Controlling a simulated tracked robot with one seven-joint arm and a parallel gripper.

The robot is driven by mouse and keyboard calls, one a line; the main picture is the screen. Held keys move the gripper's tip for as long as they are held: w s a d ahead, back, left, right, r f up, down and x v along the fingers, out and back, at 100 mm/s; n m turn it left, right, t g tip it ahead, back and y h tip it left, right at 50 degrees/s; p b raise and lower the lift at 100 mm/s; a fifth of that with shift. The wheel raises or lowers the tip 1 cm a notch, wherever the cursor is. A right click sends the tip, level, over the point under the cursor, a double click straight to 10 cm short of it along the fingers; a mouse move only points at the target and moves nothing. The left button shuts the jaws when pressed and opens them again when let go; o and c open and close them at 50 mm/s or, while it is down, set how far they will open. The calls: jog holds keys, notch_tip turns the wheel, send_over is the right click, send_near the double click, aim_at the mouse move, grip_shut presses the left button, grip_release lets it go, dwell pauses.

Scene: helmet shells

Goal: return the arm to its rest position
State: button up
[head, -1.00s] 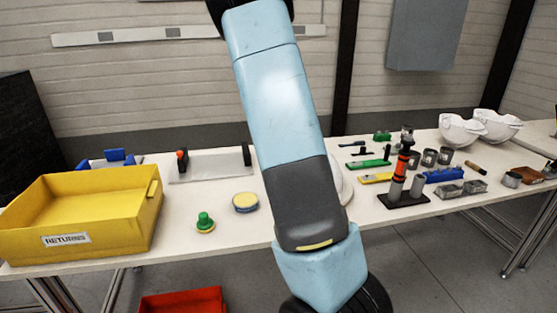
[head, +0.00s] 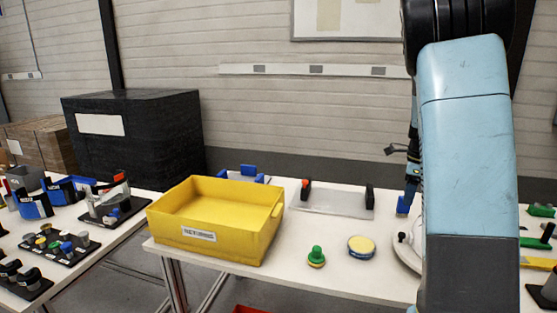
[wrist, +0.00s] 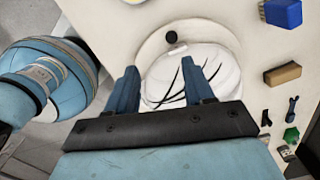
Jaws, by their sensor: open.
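My gripper (wrist: 165,78) is open in the wrist view, with its two dark blue fingers apart and nothing between them. In the head view my light blue arm stands at the right and hides most of the plate (head: 404,252).
A yellow bin (head: 197,236) stands on the table, left of a green-knobbed piece (head: 316,256) and a round tin (head: 361,247). A blue block (wrist: 284,12) and a brown block (wrist: 283,74) lie beside the plate. A second table with black trays (head: 60,250) is at left.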

jog(key=s+a+r+n+t, duration=0.1)
jog(key=s+a+r+n, duration=0.3)
jog(key=s+a+n, duration=0.2)
jog(key=s+a+r+n+t, duration=0.2)
jog(key=s+a+r+n, duration=0.2)
jog(key=s+a+n, duration=0.3)
jog(key=s+a+r+n+t, duration=0.2)
jog(key=s+a+r+n, duration=0.3)
jog(key=s+n, duration=0.6)
jog(key=s+a, duration=0.2)
jog(key=s, duration=0.3)
jog(key=shift+s, duration=0.15)
